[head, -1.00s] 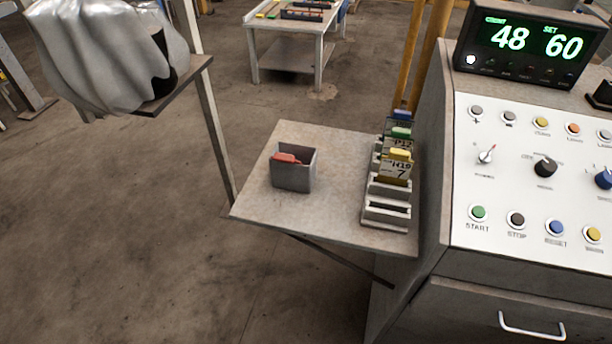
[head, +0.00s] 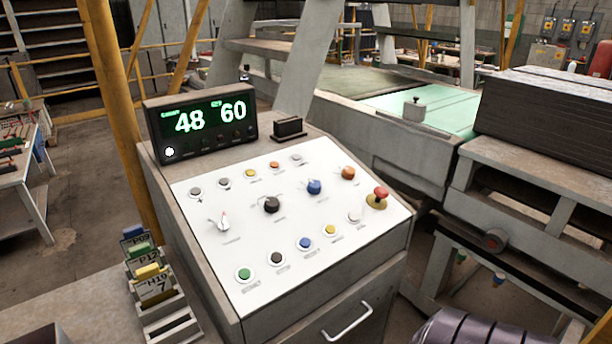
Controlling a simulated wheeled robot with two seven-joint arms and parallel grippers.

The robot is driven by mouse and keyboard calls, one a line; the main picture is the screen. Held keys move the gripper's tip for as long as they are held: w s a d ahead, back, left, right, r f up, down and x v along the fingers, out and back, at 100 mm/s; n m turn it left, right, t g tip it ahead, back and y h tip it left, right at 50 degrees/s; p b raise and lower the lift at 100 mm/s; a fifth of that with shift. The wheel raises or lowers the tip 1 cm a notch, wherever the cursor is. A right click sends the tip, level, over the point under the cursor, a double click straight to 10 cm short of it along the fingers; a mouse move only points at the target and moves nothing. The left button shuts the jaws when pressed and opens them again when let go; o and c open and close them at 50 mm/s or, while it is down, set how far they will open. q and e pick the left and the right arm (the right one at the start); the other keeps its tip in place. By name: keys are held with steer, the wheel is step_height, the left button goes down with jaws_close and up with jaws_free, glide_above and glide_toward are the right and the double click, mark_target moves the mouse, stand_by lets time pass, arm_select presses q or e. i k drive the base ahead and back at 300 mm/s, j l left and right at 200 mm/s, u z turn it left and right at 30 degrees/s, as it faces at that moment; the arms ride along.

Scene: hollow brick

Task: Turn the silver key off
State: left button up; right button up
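The control panel (head: 300,222) is a white sloped face on a grey console. A small silver key-like knob (head: 224,222) with a red mark sits at its left, in the middle row, beside a black knob (head: 271,205). The silver part stands up from the panel; its label is too small to read, so I cannot tell which position it marks. Neither of my grippers is in view, and nothing touches the panel.
A display (head: 202,122) reads 48 and 60. The panel also has a blue knob (head: 314,187), an orange knob (head: 348,173), a red mushroom button (head: 380,194) and several push buttons. A card rack (head: 165,318) stands left of the console. A drawer handle (head: 347,322) juts out below.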

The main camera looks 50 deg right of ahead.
mark_target(224, 226)
steer(key=z, duration=1.45)
